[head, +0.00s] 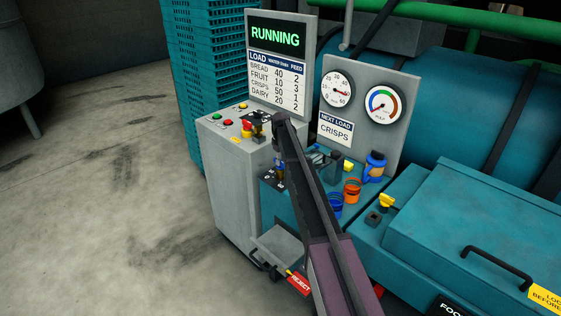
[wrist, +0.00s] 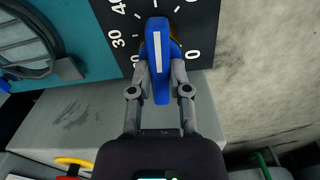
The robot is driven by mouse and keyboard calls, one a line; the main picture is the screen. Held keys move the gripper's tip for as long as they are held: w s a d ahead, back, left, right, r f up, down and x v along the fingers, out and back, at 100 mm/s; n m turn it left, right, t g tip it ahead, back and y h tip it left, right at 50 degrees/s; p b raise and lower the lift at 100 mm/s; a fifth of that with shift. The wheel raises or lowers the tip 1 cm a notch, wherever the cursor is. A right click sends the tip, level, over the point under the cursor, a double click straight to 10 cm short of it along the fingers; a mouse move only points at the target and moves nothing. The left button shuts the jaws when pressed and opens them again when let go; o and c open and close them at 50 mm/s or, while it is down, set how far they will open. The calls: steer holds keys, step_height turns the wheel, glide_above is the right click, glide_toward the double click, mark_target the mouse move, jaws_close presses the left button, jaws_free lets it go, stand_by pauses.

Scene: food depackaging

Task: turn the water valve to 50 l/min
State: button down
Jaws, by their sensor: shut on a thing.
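The water valve handle (wrist: 157,60) is blue with a white stripe and sits on a dark dial plate (wrist: 195,22) in the wrist view. The stripe runs nearly straight up in that picture. The dial numbers 30 and 40 show on the left and 0 on the lower right. My gripper (wrist: 160,78) is shut on the handle, with one finger on each side. In the head view my arm hides most of the valve. The round water gauge (head: 337,89) has its red needle toward the right; its exact reading is too small to tell.
The screen (head: 277,39) reads RUNNING, above a load table (head: 277,82) listing crisps at water 50, feed 1. A sign (head: 335,129) reads NEXT LOAD CRISPS.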

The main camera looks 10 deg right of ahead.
steer(key=shift+a, duration=0.1)
steer(key=c, duration=0.6)
jaws_free()
steer(key=shift+n, duration=0.3)
step_height(320, 180, up, 14)
steer(key=p, duration=1.4)
steer(key=s+f+m+b, duration=0.1)
steer(key=s+f+b, duration=0.3)
steer(key=s, duration=0.7)
steer(key=s+f+m+b, duration=0.2)
steer(key=s+f+b, duration=0.2)
steer(key=s, duration=0.7)
steer(key=s+f+m+b, duration=0.1)
steer(key=s+f+b, duration=0.3)
steer(key=s, duration=0.8)
steer(key=shift+m, duration=0.4)
